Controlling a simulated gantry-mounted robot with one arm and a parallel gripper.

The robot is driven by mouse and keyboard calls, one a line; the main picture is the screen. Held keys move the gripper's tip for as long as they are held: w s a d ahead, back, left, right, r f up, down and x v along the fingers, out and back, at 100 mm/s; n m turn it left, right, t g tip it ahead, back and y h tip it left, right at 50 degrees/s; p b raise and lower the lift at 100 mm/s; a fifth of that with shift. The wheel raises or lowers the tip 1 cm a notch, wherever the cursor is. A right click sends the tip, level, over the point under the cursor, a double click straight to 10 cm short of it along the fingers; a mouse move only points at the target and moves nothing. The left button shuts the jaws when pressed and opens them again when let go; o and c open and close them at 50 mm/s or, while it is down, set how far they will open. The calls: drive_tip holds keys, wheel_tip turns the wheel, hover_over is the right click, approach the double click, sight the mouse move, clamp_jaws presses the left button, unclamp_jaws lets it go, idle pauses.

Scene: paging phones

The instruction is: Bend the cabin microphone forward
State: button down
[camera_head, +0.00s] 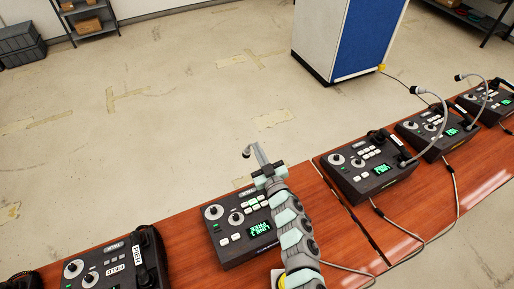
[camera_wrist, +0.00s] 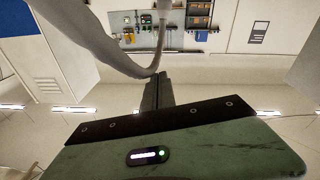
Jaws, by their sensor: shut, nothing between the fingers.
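A paging console (camera_head: 238,232) with knobs, white buttons and a green display stands on the wooden table, partly behind my arm. Its label is too small for me to read as cabin. A grey gooseneck microphone (camera_head: 247,152) shows just past my gripper (camera_head: 269,174); its base is hidden by my arm. In the wrist view, a grey gooseneck (camera_wrist: 100,45) curves down from the upper left and up again, passing very close to the tips of my gripper (camera_wrist: 157,78). I cannot tell whether they touch. The fingers are together and hold nothing.
More paging consoles stand along the table: one at the left (camera_head: 110,265), and several at the right, the nearest here (camera_head: 368,175). Raised goosenecks (camera_head: 440,108) stand over the right ones. A blue and white cabinet (camera_head: 345,40) stands beyond.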

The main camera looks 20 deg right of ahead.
drive_tip(key=s+r+b, duration=0.1)
drive_tip(key=s+r, duration=0.1)
drive_tip(key=s, duration=0.8)
drive_tip(key=shift+s+r, duration=0.2)
drive_tip(key=shift+r, duration=0.1)
